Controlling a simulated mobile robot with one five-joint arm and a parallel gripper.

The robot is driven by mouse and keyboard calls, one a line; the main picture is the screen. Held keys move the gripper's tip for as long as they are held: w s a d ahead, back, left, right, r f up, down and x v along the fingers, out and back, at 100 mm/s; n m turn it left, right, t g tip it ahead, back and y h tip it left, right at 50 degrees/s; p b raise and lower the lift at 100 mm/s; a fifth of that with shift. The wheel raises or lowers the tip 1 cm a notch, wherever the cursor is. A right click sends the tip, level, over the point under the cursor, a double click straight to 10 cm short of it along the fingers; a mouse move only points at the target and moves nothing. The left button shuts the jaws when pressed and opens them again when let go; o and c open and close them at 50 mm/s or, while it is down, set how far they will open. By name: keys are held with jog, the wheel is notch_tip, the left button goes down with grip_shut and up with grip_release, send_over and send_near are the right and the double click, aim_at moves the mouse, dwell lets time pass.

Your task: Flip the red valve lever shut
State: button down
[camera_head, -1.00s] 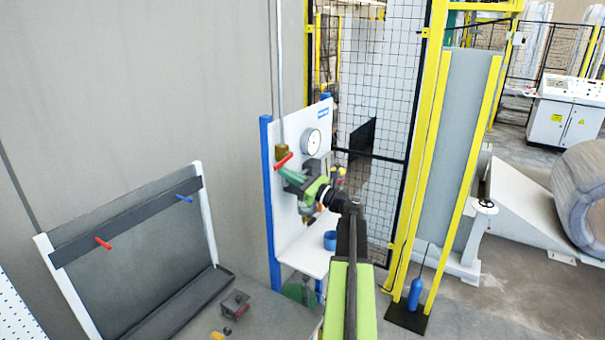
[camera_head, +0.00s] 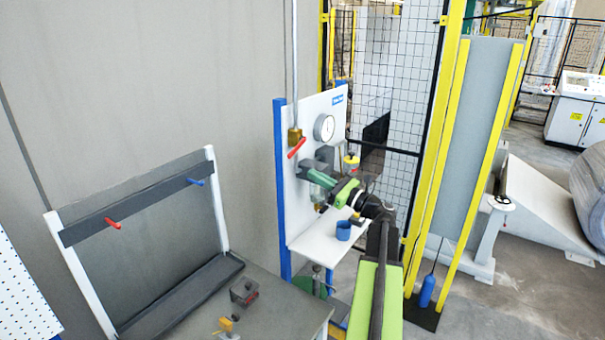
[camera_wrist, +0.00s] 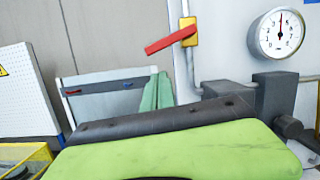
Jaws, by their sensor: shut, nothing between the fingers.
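The red valve lever (camera_head: 297,149) sticks out from a brass-yellow valve (camera_head: 294,135) on a vertical grey pipe at the panel's upper left. In the wrist view the lever (camera_wrist: 170,41) lies crosswise to the pipe, its free end pointing left and slightly down from the valve (camera_wrist: 188,32). My gripper (camera_head: 312,175) is shut and empty, below and to the right of the lever in the head view.
The white panel (camera_head: 286,220) carries a round gauge (camera_head: 325,127) and grey fittings right of the valve. A blue cup (camera_head: 343,231) stands on its shelf. A rack (camera_head: 130,200) with red and blue pegs stands left. A mesh fence (camera_head: 405,100) is behind.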

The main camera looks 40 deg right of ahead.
aim_at(296, 147)
jog(key=s+d+f+n+y+b, duration=0.1)
jog(key=s+d+f+n+b, duration=0.1)
jog(key=d+f+n, duration=0.15)
jog(key=w+a+r+p, duration=0.4)
jog(key=w+r+p, duration=0.2)
jog(key=w, duration=0.2)
jog(key=shift+w+r+g, duration=0.3)
jog(key=shift+r, duration=0.05)
jog(key=shift+a, duration=0.1)
dwell(0.3)
